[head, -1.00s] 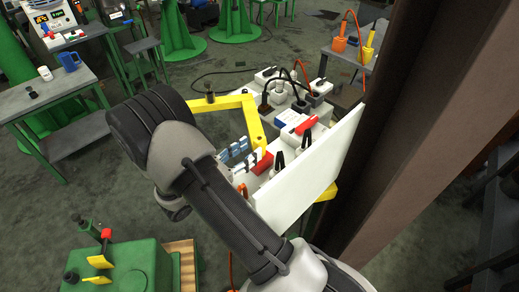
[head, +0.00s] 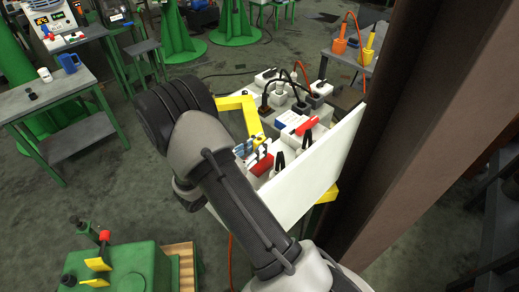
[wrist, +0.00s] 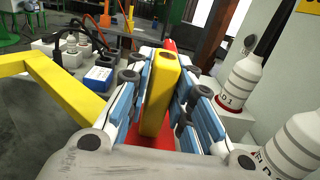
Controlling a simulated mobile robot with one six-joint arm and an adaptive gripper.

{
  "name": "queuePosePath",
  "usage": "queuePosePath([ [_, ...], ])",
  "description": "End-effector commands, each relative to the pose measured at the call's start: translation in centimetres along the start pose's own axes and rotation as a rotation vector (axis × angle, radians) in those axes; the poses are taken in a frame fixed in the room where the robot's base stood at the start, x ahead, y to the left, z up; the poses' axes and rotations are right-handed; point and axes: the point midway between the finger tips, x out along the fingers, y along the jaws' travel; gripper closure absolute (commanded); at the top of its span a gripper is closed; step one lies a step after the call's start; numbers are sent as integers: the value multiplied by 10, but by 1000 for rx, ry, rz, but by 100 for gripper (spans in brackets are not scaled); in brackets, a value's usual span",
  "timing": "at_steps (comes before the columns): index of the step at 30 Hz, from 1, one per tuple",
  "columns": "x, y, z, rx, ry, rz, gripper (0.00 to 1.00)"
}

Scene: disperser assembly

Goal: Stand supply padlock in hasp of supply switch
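A yellow block with a dark round hole near its top (wrist: 158,95), apparently the supply padlock, stands between the blue-and-white fingers of my gripper (wrist: 160,85) in the wrist view. The fingers press close on both its sides; its shackle is not visible. In the head view my gripper (head: 254,149) is over the white bench, next to a red handle (head: 261,165). A second red handle (head: 307,126) is farther right. I cannot tell which part is the supply switch; the hasp is hidden.
A white upright panel (head: 325,165) borders the bench on the right. A yellow bracket (head: 236,103) runs along its far left. White bottle-shaped parts (wrist: 242,85) stand close to the right of my gripper, and black-cabled plugs (wrist: 75,45) are beyond.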

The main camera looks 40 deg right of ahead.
Motion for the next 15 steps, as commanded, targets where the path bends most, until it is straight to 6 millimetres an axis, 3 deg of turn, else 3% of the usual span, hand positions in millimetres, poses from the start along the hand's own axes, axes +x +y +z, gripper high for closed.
queuePosePath([
  [8,0,0,0,0,0,0,100],
  [15,0,0,0,0,-1,0,100],
])
